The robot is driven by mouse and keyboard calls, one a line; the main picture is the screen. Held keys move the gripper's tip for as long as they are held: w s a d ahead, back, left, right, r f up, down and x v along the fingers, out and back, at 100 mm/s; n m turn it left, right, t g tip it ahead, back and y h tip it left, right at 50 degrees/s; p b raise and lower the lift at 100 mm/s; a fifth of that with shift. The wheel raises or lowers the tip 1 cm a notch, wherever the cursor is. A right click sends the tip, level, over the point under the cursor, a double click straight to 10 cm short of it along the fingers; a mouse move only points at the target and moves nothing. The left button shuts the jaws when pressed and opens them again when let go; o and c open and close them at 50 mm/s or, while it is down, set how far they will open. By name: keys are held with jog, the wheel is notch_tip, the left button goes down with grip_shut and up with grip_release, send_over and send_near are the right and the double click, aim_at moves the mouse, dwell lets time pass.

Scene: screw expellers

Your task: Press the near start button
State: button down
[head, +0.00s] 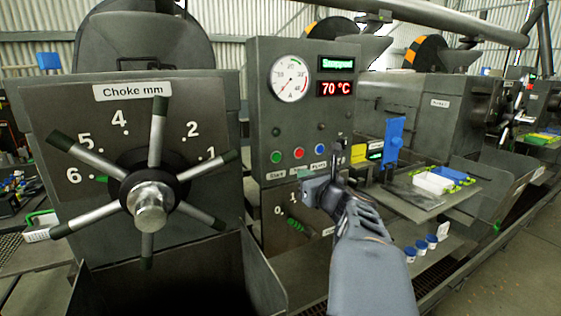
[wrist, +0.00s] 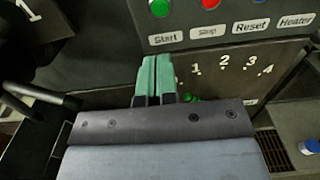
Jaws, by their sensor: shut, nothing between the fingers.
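The near start button is green (head: 275,157), on the front of the grey control panel (head: 262,100), left of a red button (head: 298,153) and a blue one (head: 320,149). In the wrist view the green button (wrist: 160,8) is at the top edge, above its "Start" label (wrist: 165,39). My gripper (wrist: 156,62) is shut and empty, its green fingertips together, below the Start label in that view and apart from the button. In the head view my gripper (head: 314,190) is below and right of the green button; its fingertips are hard to make out.
A choke handwheel (head: 150,190) with several spokes stands out at left. Below the buttons is a numbered selector with a green handle (head: 295,224). A round gauge (head: 290,78) and a red "70 °C" display (head: 336,88) are above. A shelf with trays (head: 440,180) is at right.

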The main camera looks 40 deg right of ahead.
aim_at(277, 156)
jog(key=w, duration=0.4)
jog(key=w+d+p, duration=0.1)
jog(key=w, duration=0.3)
jog(key=w+p, duration=0.1)
jog(key=w, duration=0.3)
jog(key=shift+w+d, duration=0.3)
jog(key=shift+d, duration=0.05)
jog(key=shift+w, duration=0.55)
jog(key=shift+w, duration=0.15)
jog(key=shift+w+d, duration=0.1)
jog(key=shift+w, duration=0.2)
jog(key=shift+r, duration=0.3)
jog(key=shift+s+f+b, duration=0.1)
jog(key=shift+b, duration=0.2)
